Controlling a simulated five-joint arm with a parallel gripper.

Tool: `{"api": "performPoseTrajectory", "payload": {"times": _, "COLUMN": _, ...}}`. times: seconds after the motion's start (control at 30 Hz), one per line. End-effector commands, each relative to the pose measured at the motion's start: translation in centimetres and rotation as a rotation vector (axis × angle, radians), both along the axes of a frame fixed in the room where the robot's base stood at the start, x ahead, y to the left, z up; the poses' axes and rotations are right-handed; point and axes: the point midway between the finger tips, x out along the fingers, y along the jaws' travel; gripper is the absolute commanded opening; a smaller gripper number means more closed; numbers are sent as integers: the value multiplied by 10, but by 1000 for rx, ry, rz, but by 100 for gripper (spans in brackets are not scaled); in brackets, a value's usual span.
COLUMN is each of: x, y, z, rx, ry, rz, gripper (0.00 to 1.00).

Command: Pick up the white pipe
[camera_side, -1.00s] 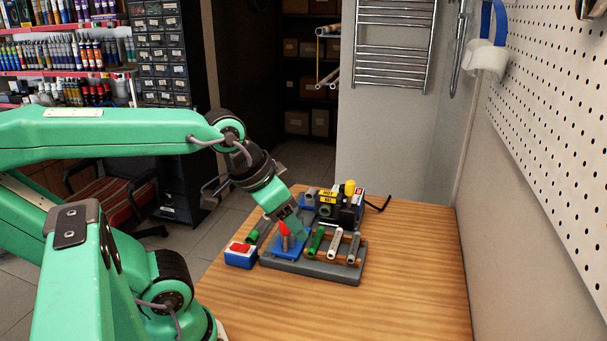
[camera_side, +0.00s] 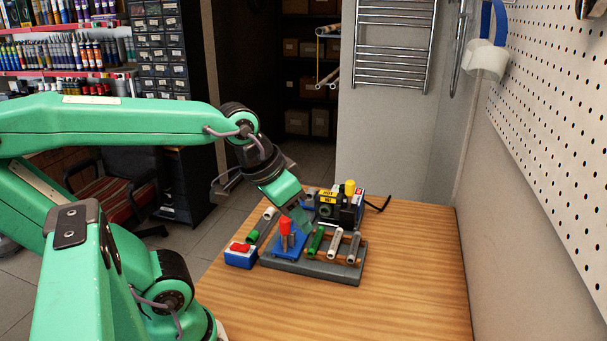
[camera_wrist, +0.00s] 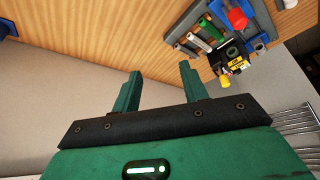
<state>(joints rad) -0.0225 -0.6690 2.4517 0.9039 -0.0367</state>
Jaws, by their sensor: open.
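The white pipe (camera_side: 335,243) lies on the grey rack (camera_side: 310,268), between a green pipe (camera_side: 315,241) and a grey pipe (camera_side: 354,246). In the wrist view the white pipe (camera_wrist: 198,41) is at upper right, beyond the right finger and outside the space between the fingers. My gripper (camera_side: 304,218) is above the rack, behind the green and white pipes in the side view. Its fingers (camera_wrist: 160,72) are apart with nothing between them.
A red-handled tool (camera_side: 286,228) stands on a blue plate left of the pipes. A black device with yellow parts (camera_side: 350,208) stands behind the rack. A blue box with a red top (camera_side: 240,255) is at the left. The table's front and right (camera_side: 420,290) are clear.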

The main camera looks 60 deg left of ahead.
Motion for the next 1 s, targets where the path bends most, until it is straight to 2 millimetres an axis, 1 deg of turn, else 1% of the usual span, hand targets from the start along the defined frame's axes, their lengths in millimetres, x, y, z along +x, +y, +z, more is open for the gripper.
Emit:
{"api": "performPoseTrajectory", "payload": {"times": 0.3, "x": 43, "y": 19, "z": -5, "rx": -45, "ry": 105, "rz": 156, "gripper": 44}}
{"api": "performPoseTrajectory", "payload": {"times": 0.57, "x": 81, "y": 40, "z": -20, "rx": -82, "ry": 191, "rz": 296, "gripper": 44}}
{"api": "performPoseTrajectory", "payload": {"times": 0.77, "x": 110, "y": 59, "z": -39, "rx": -109, "ry": 256, "rz": 406, "gripper": 44}}
{"api": "performPoseTrajectory", "payload": {"times": 1.0, "x": 140, "y": 84, "z": -69, "rx": -139, "ry": 333, "rz": 537, "gripper": 44}}
